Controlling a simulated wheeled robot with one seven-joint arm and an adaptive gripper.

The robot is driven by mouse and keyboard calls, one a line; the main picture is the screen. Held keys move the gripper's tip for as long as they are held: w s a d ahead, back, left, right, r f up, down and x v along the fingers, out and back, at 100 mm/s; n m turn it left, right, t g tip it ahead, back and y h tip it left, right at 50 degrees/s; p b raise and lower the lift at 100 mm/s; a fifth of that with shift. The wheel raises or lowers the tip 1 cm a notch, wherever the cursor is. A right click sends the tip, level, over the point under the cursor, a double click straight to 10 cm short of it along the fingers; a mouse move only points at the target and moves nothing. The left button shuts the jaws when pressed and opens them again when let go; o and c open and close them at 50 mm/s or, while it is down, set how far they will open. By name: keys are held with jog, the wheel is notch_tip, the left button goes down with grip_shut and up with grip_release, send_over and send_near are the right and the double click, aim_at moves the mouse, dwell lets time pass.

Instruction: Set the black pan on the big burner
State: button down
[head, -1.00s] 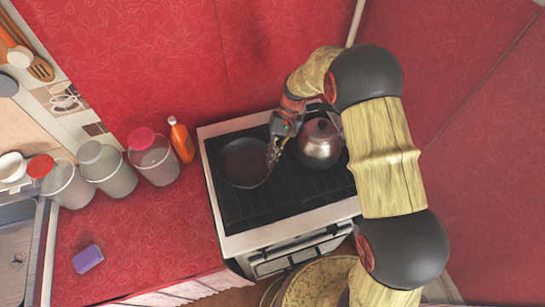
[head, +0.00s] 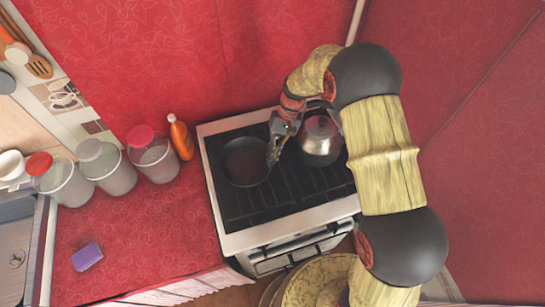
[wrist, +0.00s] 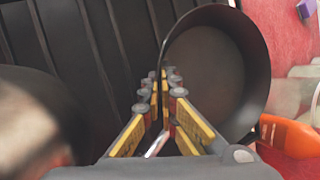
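The black pan (head: 245,162) sits on the left part of the stove top (head: 232,218) in the head view. It fills the upper right of the wrist view (wrist: 205,65), its inside facing the camera. My gripper (head: 273,156) is at the pan's right rim. In the wrist view my gripper's fingertips (wrist: 167,84) are close together with the pan's wall between them, so it looks shut on the rim. The burner under the pan is hidden, and I cannot tell which burner is the big one.
A metal kettle (head: 320,140) stands on the stove just right of my gripper. An orange bottle (head: 181,138) and several lidded jars (head: 153,156) stand left of the stove. A purple sponge (head: 87,257) lies on the red counter. The stove's front grates look clear.

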jog(key=shift+f, duration=0.1)
jog(key=c, duration=2.3)
grip_release()
jog(key=o, duration=0.3)
jog(key=shift+o, duration=0.2)
jog(key=shift+f, duration=0.15)
